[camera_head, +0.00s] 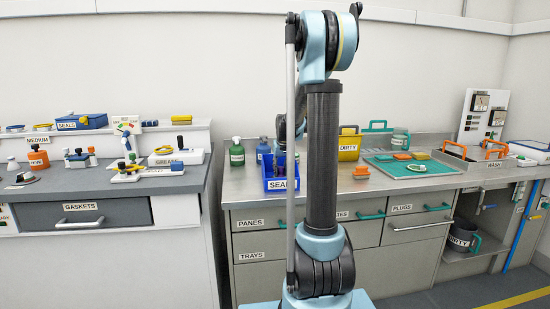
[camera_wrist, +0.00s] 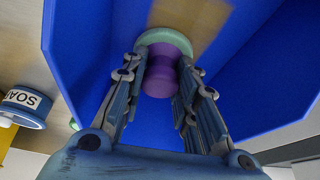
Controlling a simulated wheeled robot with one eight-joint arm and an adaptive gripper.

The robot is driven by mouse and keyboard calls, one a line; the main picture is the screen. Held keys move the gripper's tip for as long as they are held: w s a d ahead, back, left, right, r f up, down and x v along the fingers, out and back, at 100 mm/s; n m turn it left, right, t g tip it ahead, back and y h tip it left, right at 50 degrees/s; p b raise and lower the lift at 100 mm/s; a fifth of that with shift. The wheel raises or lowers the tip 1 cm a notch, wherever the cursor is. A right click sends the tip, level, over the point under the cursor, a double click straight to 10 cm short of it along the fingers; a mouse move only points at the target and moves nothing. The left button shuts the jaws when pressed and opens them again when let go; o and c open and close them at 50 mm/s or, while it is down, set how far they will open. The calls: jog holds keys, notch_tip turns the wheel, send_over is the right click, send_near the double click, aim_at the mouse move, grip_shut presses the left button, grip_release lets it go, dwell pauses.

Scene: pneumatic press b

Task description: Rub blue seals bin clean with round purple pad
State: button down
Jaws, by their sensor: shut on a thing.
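The blue seals bin (camera_head: 281,183) stands on the metal counter, left of my arm in the head view. Its blue walls (camera_wrist: 95,45) fill most of the wrist view. A brown, blurry smear (camera_wrist: 208,14) shows on the bin's inner surface. My gripper (camera_wrist: 161,72) is shut on the purple knob of the round pad (camera_wrist: 159,76). The pad's pale green rim (camera_wrist: 174,36) faces the bin's surface beside the smear; whether it touches cannot be told. In the head view my gripper and the pad are hidden behind my arm and the bin.
A green bottle (camera_head: 237,153) and a blue soap bottle (camera_head: 263,150) stand behind the bin; the soap bottle also shows in the wrist view (camera_wrist: 24,105). A yellow "DIRTY" bin (camera_head: 349,146), an orange item (camera_head: 361,172) and a green tray (camera_head: 425,172) are to the right.

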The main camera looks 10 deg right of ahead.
jog(key=shift+a, duration=1.35)
notch_tip(320, 180, up, 2)
jog(key=shift+a+r, duration=0.1)
notch_tip(320, 180, up, 6)
jog(key=shift+f, duration=0.2)
